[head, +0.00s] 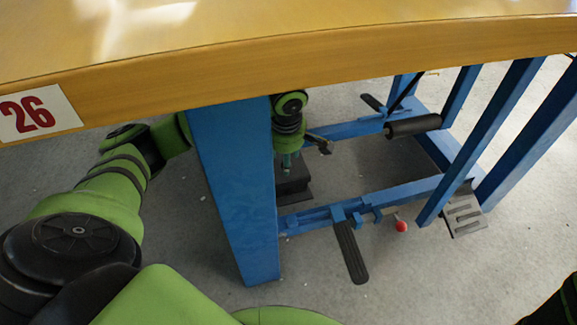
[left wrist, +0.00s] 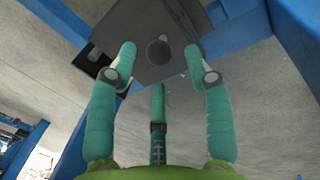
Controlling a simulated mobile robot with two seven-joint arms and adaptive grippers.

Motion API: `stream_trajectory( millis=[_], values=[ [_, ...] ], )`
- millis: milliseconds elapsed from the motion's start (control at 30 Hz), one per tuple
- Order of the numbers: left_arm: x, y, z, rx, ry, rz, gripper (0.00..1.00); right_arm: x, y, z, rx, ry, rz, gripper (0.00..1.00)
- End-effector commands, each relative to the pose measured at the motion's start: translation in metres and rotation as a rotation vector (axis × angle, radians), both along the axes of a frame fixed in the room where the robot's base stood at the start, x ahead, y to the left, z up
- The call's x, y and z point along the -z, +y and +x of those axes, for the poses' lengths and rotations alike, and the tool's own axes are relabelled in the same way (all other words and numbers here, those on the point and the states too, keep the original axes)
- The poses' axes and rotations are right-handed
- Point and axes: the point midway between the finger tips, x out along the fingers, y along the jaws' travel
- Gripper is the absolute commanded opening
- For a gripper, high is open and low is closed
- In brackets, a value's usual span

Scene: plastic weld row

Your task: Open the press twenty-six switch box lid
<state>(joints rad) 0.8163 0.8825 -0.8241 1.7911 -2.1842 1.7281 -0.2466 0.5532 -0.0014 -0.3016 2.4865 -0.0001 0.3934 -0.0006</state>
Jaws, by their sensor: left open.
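The switch box (head: 293,189) is a dark box low under the table, just behind the blue table leg, and partly hidden by my gripper. In the left wrist view its dark grey lid (left wrist: 150,22) looks shut and carries a round black knob (left wrist: 158,50). My left gripper (head: 288,162) reaches down behind the leg above the box. In the left wrist view its teal fingers (left wrist: 160,65) are spread and empty, two on either side of the knob and one below it. I cannot tell whether they touch the lid. My right gripper is not in view.
The wooden tabletop (head: 300,65) with a number 26 label (head: 36,113) hangs over the work area. The blue leg (head: 235,195) stands beside my left arm. Right of the box are blue frame bars, a black pedal (head: 352,252), a roller (head: 413,126) and a red knob (head: 401,226).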

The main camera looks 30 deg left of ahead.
Motion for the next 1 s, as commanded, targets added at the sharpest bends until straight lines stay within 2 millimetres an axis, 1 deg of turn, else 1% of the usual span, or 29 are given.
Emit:
stream_trajectory(
  millis=[33, 133, 267, 500, 533, 567, 600, 633, 667, 867, 1000],
  values=[
    [0.013, 0.001, 0.001, 0.000, 0.001, -0.001, 0.51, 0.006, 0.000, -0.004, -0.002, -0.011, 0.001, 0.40],
    [0.021, 0.002, 0.003, 0.000, 0.000, 0.000, 0.51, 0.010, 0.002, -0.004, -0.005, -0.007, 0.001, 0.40],
    [0.026, 0.003, 0.004, 0.000, -0.001, -0.001, 0.51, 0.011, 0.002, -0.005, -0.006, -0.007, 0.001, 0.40],
    [0.025, 0.003, 0.004, 0.001, 0.000, -0.001, 0.51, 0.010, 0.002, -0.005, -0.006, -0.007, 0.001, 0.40],
    [0.025, 0.003, 0.004, 0.001, 0.000, -0.001, 0.43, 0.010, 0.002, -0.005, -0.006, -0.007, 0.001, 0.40],
    [0.025, 0.003, 0.004, 0.001, 0.000, -0.001, 0.31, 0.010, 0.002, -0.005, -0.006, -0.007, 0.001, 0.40],
    [0.025, 0.003, 0.004, 0.001, 0.000, -0.001, 0.15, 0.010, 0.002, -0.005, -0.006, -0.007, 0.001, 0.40],
    [0.025, 0.003, 0.004, 0.001, 0.000, -0.001, 0.03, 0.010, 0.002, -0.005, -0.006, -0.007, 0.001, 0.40],
    [0.025, 0.003, 0.004, 0.001, 0.000, -0.001, 0.00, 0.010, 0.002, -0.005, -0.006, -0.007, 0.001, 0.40],
    [0.025, 0.003, 0.004, 0.000, 0.001, -0.002, 0.00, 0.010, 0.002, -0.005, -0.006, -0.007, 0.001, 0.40],
    [0.022, 0.003, 0.005, 0.000, 0.012, -0.016, 0.00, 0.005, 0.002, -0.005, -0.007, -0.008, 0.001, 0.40]
  ],
)
